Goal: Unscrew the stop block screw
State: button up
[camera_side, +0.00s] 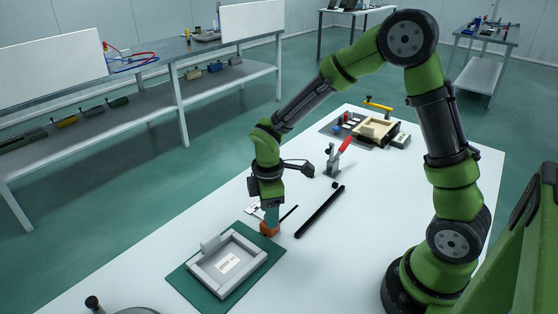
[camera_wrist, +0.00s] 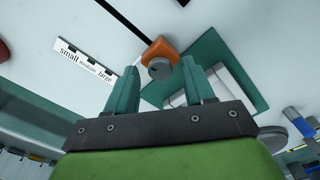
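The stop block (camera_side: 269,230) is a small orange block on the white table, beside the corner of the green mat. In the wrist view the orange block (camera_wrist: 160,48) carries a round grey screw head (camera_wrist: 159,69). My gripper (camera_side: 271,217) points down right above the block in the side view. In the wrist view its two teal fingers (camera_wrist: 159,67) stand apart, with the screw head showing between the tips. I cannot tell whether they touch it. The grey frame fixture (camera_side: 205,274) with a labelled panel lies on the green mat (camera_side: 186,283).
A long black bar (camera_side: 320,211) and a thin dark rod (camera_side: 288,214) lie right of the block. A clamp with a red handle (camera_side: 343,146) stands farther back. A size label strip (camera_wrist: 86,61) lies nearby. The table's right side is mostly clear.

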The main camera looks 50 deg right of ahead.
notch_tip(320, 180, up, 17)
dwell(0.6)
jog(key=s+r+m+t+y, duration=0.2)
jog(key=s+m+t, duration=0.5)
jog(key=s+m, duration=0.6)
jog(key=shift+s+d+r+m, duration=0.35)
jog(key=shift+r+m, duration=0.2)
jog(key=shift+m, duration=0.35)
